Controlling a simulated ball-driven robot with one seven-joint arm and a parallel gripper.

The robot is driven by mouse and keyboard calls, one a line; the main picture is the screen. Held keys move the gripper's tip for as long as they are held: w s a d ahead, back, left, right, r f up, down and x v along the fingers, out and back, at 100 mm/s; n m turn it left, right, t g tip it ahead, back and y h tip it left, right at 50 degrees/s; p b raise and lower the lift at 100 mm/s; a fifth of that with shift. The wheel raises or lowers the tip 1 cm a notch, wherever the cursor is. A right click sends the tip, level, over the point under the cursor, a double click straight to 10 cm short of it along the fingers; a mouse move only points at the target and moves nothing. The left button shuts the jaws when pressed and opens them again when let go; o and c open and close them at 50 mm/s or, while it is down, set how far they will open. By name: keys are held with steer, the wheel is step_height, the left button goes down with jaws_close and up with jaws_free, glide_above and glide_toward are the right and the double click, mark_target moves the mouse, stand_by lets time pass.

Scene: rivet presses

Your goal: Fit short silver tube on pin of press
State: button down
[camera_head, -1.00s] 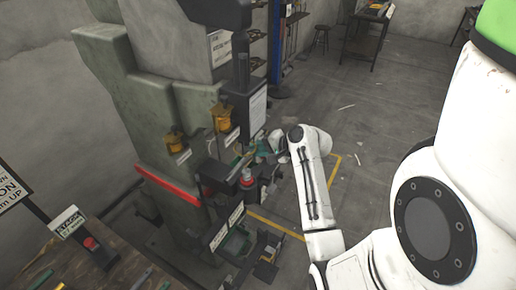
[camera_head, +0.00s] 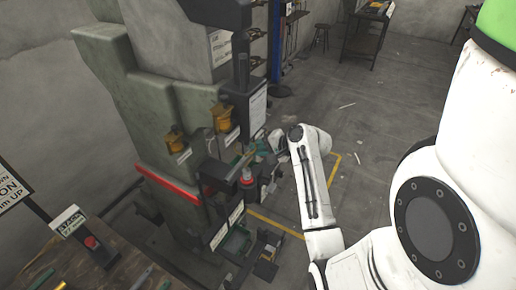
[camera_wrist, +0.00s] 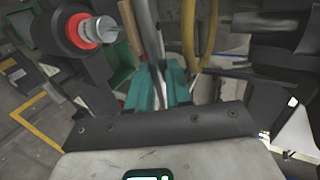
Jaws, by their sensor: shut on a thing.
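My gripper (camera_wrist: 162,88) has teal fingers, shut on a slim silver tube (camera_wrist: 155,50) that points away from my wrist. In the head view my gripper (camera_head: 264,147) is at the front of the grey-green press (camera_head: 150,110), partly hidden by its parts. A red-and-black holder (camera_wrist: 72,30) with a silver collar and a thin pin (camera_wrist: 104,28) stands left of my fingers in the wrist view. The tube is apart from this pin. The same red-topped part (camera_head: 247,177) shows small in the head view. The tube's far end is hard to make out.
A brown handle (camera_wrist: 129,45) and a yellow curved hose (camera_wrist: 190,35) are close on either side of the tube. Dark press parts (camera_wrist: 280,30) crowd the right. A wooden bench (camera_head: 85,265) is at lower left in the head view. Open floor (camera_head: 390,90) lies behind my arm.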

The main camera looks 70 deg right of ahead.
steer(key=shift+f+b, duration=0.85)
steer(key=shift+f, duration=1.05)
steer(key=c, duration=1)
jaws_free()
steer(key=shift+o, duration=0.2)
steer(key=b+v, duration=0.1)
steer(key=v, duration=1)
steer(key=shift+a+f, duration=0.1)
